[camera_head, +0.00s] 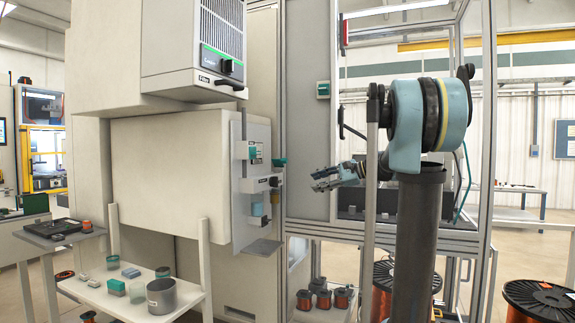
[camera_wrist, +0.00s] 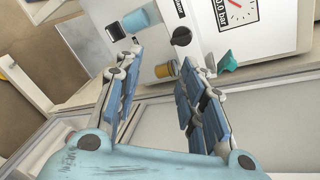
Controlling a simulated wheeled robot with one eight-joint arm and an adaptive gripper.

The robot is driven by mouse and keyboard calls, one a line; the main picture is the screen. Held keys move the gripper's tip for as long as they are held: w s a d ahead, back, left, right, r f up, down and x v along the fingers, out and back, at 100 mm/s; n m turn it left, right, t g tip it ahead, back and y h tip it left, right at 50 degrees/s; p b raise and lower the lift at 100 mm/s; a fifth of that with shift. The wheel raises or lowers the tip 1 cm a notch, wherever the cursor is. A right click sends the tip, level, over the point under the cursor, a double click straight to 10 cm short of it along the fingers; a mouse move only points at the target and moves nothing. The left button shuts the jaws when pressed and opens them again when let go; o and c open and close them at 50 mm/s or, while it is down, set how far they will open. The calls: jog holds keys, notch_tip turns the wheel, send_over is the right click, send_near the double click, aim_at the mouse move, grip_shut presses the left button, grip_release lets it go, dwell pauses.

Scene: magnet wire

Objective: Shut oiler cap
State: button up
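A light grey panel (camera_head: 243,130) on the side of the machine carries several small fittings. A teal part (camera_head: 279,162) sticks out at its right edge, above a small dark knob (camera_head: 275,182). A blue part (camera_head: 257,209) sits lower down. In the wrist view the panel shows a light-blue cylinder (camera_wrist: 142,19), a black knob (camera_wrist: 181,36), an amber cup (camera_wrist: 164,70) and a teal wedge-shaped part (camera_wrist: 228,62). I cannot tell for sure which is the oiler cap or how it stands. My gripper (camera_head: 318,181) is right of the panel, fingers apart and empty (camera_wrist: 158,72).
A white bench (camera_head: 120,300) with cups and small blocks stands at the left. A metal frame post (camera_head: 487,130) stands right of my arm. Copper wire spools (camera_head: 540,300) stand on the floor.

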jog(key=w+d+r+m+t+y, duration=0.1)
jog(key=w+d+r+m+y, duration=0.15)
jog(key=w+r, duration=0.55)
send_near(287, 160)
jog(key=shift+y, duration=0.25)
jog(key=x, duration=0.9)
jog(key=shift+w+a+f, duration=0.2)
jog(key=shift+a+f, duration=0.1)
jog(key=shift+a, duration=0.05)
grip_shut()
